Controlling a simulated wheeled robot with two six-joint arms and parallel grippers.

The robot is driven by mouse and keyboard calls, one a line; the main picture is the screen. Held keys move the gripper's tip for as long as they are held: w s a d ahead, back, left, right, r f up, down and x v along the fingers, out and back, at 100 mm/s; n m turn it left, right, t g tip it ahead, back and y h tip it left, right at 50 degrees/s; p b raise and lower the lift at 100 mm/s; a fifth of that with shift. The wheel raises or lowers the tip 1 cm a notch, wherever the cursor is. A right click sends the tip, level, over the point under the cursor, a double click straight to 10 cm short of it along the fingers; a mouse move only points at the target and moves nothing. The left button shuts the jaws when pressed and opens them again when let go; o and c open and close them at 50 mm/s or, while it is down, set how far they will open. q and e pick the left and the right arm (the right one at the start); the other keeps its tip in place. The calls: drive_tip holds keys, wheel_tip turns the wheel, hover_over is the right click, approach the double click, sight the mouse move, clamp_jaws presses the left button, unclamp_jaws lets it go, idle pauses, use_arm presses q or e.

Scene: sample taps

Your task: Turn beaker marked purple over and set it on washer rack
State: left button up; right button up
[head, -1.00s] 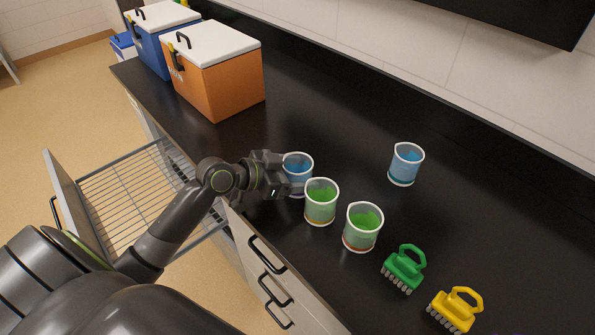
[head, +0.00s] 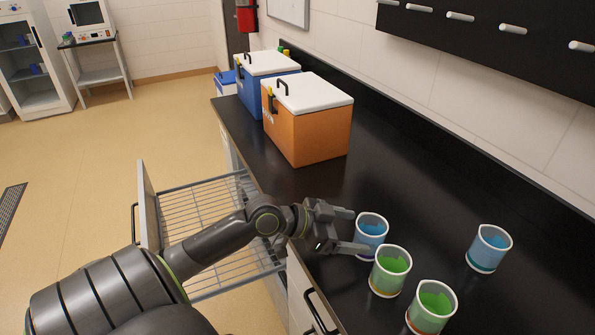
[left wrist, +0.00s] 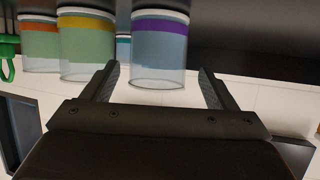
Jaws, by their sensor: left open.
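The beaker marked purple (head: 371,238) stands on the black counter near its front edge, with bluish contents in the head view. In the left wrist view, which is upside down, it shows a purple band (left wrist: 160,40). My left gripper (head: 348,231) is open, its fingers pointing at this beaker. In the wrist view the beaker appears between the fingertips, with gaps on both sides and no visible contact. The washer rack (head: 207,200) is a wire rack pulled out below the counter, left of the beakers, and looks empty. My right gripper is out of view.
Two green-filled beakers (head: 390,272) (head: 432,308) stand close beside the purple-marked one, with yellow and orange bands in the wrist view. Another blue beaker (head: 488,248) stands farther right. An orange cooler (head: 308,128) and blue cooler (head: 250,95) stand farther back.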

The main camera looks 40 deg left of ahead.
use_arm(q)
drive_tip(key=p+v, duration=0.1)
drive_tip(key=v, duration=1.1)
drive_tip(key=shift+s, duration=0.15)
idle(0.3)
drive_tip(key=shift+r, duration=0.1)
